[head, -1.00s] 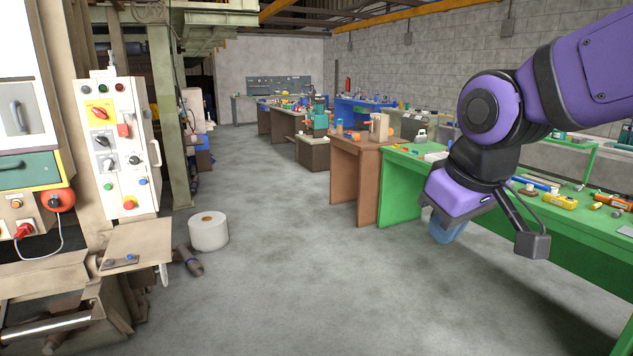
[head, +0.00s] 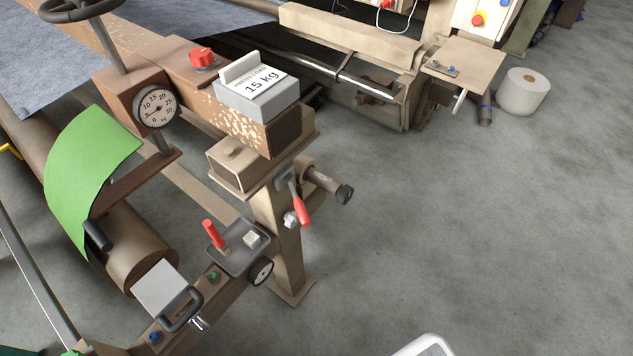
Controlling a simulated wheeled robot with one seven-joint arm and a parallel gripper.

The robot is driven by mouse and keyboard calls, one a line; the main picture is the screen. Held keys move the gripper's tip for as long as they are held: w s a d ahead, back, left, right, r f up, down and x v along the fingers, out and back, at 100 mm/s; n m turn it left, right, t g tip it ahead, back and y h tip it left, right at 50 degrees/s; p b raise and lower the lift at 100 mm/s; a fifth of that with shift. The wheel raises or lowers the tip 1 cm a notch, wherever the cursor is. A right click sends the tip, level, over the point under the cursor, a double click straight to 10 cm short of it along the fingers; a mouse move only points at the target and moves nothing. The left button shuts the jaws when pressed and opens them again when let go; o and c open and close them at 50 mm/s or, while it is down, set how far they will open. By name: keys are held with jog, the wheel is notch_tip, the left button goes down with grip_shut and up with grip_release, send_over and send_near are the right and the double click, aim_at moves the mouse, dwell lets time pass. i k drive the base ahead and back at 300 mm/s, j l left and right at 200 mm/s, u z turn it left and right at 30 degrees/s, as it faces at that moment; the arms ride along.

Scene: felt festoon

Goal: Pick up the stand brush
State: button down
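I cannot tell for sure which thing in the head view is the stand brush. A small dark tray (head: 232,261) on the machine's lower front arm holds an upright red-handled piece (head: 211,231) and a small pale block (head: 252,239). Nearer, a flat pale plate (head: 160,287) with a black loop handle (head: 181,314) sits at the end of a brown roller.
The machine fills the left, with a dial gauge (head: 156,108), a 15 kg weight (head: 258,95), a red lever (head: 300,205) and green felt (head: 85,172). A white roll (head: 523,92) stands on the floor. The grey floor (head: 450,230) at right is clear.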

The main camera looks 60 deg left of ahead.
aim_at(223, 247)
jog(key=u, duration=0.45)
jog(key=l+u, duration=0.1)
jog(key=u, duration=0.85)
jog(key=k+u, duration=0.1)
jog(key=u, duration=0.85)
jog(key=k+u, duration=0.1)
jog(key=u, duration=0.35)
